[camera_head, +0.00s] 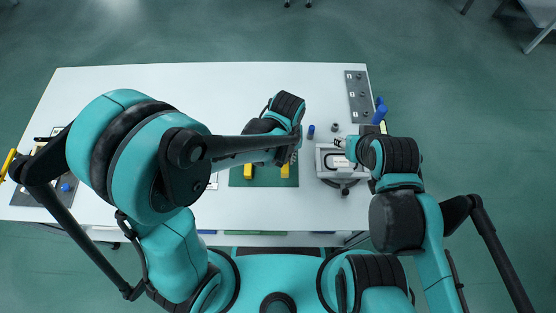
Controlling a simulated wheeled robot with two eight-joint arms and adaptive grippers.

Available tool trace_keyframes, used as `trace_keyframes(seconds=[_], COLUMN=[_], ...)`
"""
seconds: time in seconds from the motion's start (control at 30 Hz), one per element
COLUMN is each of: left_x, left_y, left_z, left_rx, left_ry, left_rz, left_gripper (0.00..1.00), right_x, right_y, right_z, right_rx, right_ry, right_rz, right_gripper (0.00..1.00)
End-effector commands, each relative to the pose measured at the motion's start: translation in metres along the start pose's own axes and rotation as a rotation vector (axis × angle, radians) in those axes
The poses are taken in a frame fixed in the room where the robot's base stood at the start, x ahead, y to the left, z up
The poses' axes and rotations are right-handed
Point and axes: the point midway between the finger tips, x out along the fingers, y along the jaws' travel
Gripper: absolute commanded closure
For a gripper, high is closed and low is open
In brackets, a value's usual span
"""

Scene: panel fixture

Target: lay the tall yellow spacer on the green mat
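The green mat (265,181) lies near the front middle of the white table, partly covered by my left arm. Two yellow pieces show at the mat, one on the left (248,172) and one on the right (285,171). My arm hides part of them, so I cannot tell which is the tall spacer or whether either stands or lies. My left gripper (291,157) is over the mat's right side, close to the right yellow piece; its fingertips are hidden. My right gripper (340,143) is above the light fixture, right of the mat; its fingers are too small to read.
The light box-like fixture (327,171) stands right of the mat. A blue cylinder (311,131) and a dark round part (335,127) stand behind it. A grey panel (359,96) lies at the back right, beside a blue object (380,110). The table's back middle is clear.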

Motion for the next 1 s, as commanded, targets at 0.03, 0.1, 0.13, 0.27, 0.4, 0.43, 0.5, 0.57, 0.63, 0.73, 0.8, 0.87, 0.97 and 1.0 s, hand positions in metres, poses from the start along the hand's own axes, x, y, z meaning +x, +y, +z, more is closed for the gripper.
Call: trace_keyframes(seconds=[0.03,0.1,0.13,0.27,0.4,0.43,0.5,0.57,0.63,0.73,0.8,0.87,0.97,1.0], left_x=[0.008,0.013,0.014,0.018,0.035,0.04,0.052,0.057,0.057,0.056,0.056,0.057,0.06,0.059], left_y=[-0.007,-0.013,-0.014,-0.018,-0.018,-0.018,-0.018,-0.018,-0.018,-0.018,-0.018,-0.018,-0.018,-0.018], left_z=[-0.007,-0.014,-0.016,-0.02,-0.02,-0.02,-0.02,-0.02,-0.02,-0.02,-0.02,-0.02,-0.02,-0.02], left_rx=[-0.004,-0.002,-0.001,0.001,0.002,0.002,0.002,0.002,0.002,0.002,0.002,0.002,0.002,0.002], left_ry=[0.0,0.0,0.0,0.0,0.0,0.0,0.0,0.0,0.0,0.0,0.0,0.0,0.0,0.0], left_rz=[0.0,0.0,0.0,0.0,0.0,0.0,0.0,0.0,0.0,0.0,0.0,0.0,0.0,0.0], left_gripper=[1.0,1.0,1.0,1.0,1.0,1.0,1.0,1.0,1.0,1.0,1.0,1.0,0.77,0.67], right_x=[0.004,0.006,0.006,0.007,0.014,0.016,0.02,0.022,0.021,0.02,0.02,0.022,0.024,0.023], right_y=[0.0,0.0,0.0,0.0,0.0,0.0,0.0,0.0,0.0,0.0,0.0,0.0,0.0,0.0], right_z=[0.003,0.004,0.004,0.005,0.01,0.011,0.014,0.015,0.015,0.014,0.014,0.015,0.017,0.017], right_rx=[0.0,0.0,0.0,0.0,0.0,0.0,0.0,0.0,0.0,0.0,0.0,0.0,0.0,0.0], right_ry=[0.0,0.0,0.0,0.0,0.0,0.0,0.0,0.0,0.0,0.0,0.0,0.0,0.0,0.0], right_rz=[0.0,0.0,0.0,0.0,0.0,0.0,0.0,0.0,0.0,0.0,0.0,0.0,0.0,0.0], right_gripper=[0.6,0.6,0.6,0.6,0.6,0.6,0.6,0.6,0.6,0.6,0.6,0.6,0.6,0.6])
